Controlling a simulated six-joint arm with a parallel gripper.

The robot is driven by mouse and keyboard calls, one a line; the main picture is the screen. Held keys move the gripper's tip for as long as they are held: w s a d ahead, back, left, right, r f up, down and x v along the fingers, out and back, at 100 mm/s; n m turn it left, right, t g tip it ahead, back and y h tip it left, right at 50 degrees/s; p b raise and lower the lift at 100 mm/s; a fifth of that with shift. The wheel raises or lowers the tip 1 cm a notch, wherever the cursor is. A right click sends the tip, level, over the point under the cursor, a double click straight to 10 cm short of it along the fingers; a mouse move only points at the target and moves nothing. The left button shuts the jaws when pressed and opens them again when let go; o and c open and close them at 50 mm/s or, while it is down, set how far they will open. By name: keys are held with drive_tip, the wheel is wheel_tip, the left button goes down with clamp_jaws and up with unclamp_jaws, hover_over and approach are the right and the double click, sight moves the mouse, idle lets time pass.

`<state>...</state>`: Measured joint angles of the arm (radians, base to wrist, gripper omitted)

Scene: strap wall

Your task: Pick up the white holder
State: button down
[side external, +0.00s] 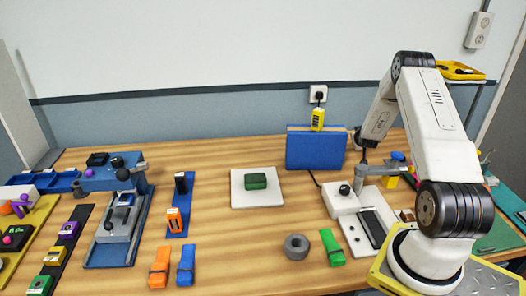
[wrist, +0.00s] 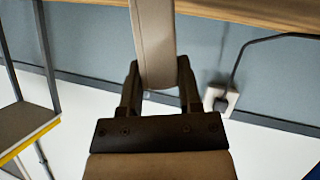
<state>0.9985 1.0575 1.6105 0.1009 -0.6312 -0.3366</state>
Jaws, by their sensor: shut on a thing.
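My gripper (wrist: 158,68) is shut on a long, pale grey-white piece, which matches the white holder (wrist: 153,35) in colour. In the wrist view the piece stands between the two dark fingers and runs out of the top of the picture, so its far end is hidden. In the side view my gripper (side external: 357,138) is small and dark, over the right part of the table near the blue box. The held piece is hard to make out there.
A blue box (side external: 314,150) stands at the back, below a wall socket (side external: 318,93). A white device with a black knob (side external: 340,199) is below my gripper. A green block (side external: 256,181) lies on a white plate (side external: 276,197). A grey ring (side external: 296,247) lies in front. Bare wood surrounds the plate.

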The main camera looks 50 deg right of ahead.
drive_tip(key=shift+r, duration=5)
